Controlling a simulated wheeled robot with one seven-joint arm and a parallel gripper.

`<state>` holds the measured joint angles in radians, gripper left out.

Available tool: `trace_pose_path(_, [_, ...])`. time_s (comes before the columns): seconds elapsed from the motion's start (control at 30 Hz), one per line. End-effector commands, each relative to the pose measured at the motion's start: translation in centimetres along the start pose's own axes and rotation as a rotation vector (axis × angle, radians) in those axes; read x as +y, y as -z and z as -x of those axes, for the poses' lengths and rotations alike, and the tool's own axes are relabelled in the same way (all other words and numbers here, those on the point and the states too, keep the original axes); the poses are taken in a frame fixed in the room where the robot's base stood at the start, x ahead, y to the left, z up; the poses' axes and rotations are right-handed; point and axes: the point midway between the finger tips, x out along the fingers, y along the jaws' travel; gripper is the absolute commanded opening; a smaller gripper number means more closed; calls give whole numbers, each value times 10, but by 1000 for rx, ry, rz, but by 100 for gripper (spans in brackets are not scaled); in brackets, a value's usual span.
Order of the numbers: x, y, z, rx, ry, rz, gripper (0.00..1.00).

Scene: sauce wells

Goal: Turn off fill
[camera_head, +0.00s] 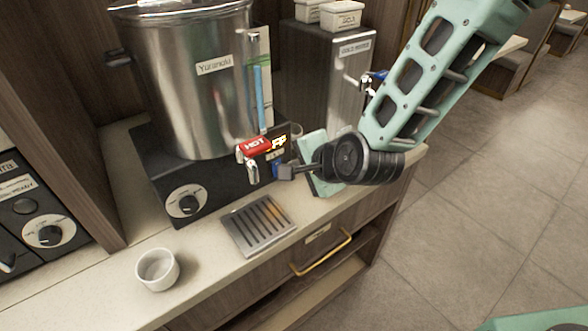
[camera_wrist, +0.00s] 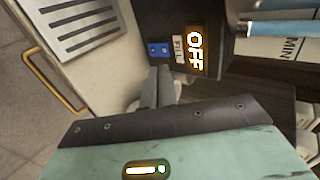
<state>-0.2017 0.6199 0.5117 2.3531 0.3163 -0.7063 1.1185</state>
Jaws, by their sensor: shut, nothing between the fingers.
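The fill control sits on the right side of the black base (camera_head: 212,180) under the steel urn (camera_head: 195,85). In the wrist view it has a small blue switch (camera_wrist: 158,49), a FILL label (camera_wrist: 178,50) and a lit display (camera_wrist: 195,52) reading OFF. The display's lit letters also show partly in the head view (camera_head: 279,141). My gripper (camera_head: 286,172) is shut and empty, its fingertips right by the blue switch. In the wrist view the fingertips (camera_wrist: 160,74) lie just below the switch; I cannot tell whether they touch it.
A red HOT tap (camera_head: 254,146) juts out left of my gripper, above a slotted drip tray (camera_head: 262,226). A white cup (camera_head: 157,269) stands on the counter at front left. A second steel dispenser (camera_head: 340,75) stands behind my arm. A brass handle (camera_head: 322,256) is on the drawer below.

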Motion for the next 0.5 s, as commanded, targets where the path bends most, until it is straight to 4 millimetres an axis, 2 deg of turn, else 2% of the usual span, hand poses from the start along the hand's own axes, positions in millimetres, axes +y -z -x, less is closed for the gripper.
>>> trace_pose_path(0.3, [-11, 1, 44, 2, 4, 1, 0])
trace_pose_path(0.5, [-15, 0, 59, 2, 2, 0, 0])
